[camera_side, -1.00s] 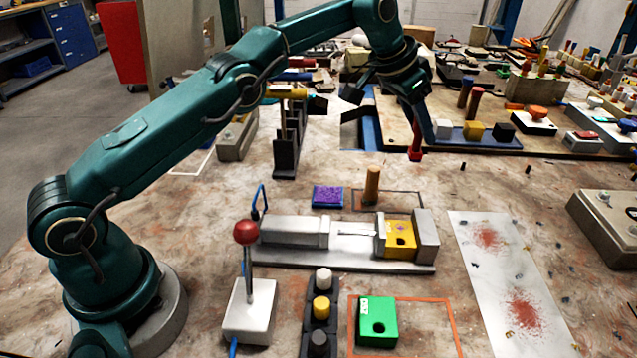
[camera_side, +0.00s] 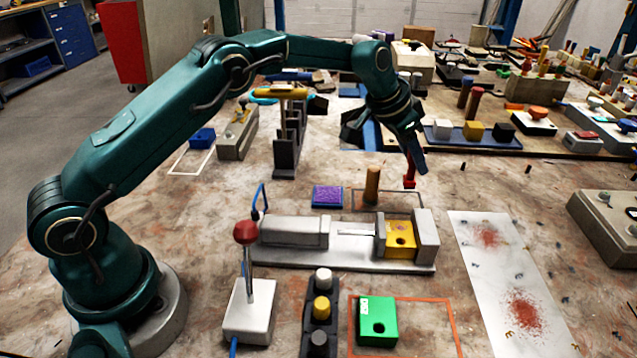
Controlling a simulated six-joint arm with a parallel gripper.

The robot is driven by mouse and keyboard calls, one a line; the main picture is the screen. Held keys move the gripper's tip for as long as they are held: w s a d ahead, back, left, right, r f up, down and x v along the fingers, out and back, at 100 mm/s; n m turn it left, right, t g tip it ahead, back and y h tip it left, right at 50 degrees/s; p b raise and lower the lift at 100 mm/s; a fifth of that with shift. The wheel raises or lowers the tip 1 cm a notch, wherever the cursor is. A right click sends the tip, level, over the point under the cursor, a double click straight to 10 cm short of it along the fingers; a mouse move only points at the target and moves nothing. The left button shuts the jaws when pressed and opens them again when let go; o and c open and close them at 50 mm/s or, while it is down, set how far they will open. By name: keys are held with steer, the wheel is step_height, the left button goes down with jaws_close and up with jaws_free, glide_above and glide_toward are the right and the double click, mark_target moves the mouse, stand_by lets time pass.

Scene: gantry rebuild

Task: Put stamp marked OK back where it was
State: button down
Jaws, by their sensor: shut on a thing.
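My gripper (camera_side: 408,158) is shut on a small red piece (camera_side: 409,183), which hangs below the fingertips, above the table. Most of the piece is hidden by the fingers, and I cannot read any OK mark on it. A dark square outline (camera_side: 421,194) on the table lies just below and beside it. A brown wooden peg-like handle (camera_side: 372,185) stands upright at the left part of that outline, apart from my gripper. A purple pad (camera_side: 328,196) lies left of it. I cannot tell whether the red piece touches the table.
A grey vise-like fixture (camera_side: 295,232) with a yellow block (camera_side: 399,238) lies in front. A red-knobbed lever (camera_side: 246,233), a button box (camera_side: 320,308) and a green block (camera_side: 377,320) stand nearer. White paper with red marks (camera_side: 505,270) lies right. A crowded board (camera_side: 560,146) is behind.

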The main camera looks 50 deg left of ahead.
mark_target(409, 178)
steer(key=shift+f, duration=2)
steer(key=shift+f, duration=0.1)
steer(key=c, duration=0.6)
jaws_free()
steer(key=shift+s+a+r, duration=0.1)
steer(key=shift+s+r, duration=0.05)
steer(key=shift+r, duration=0.25)
steer(key=v, duration=1.1)
steer(key=shift+s, duration=0.2)
steer(key=shift+r, duration=0.15)
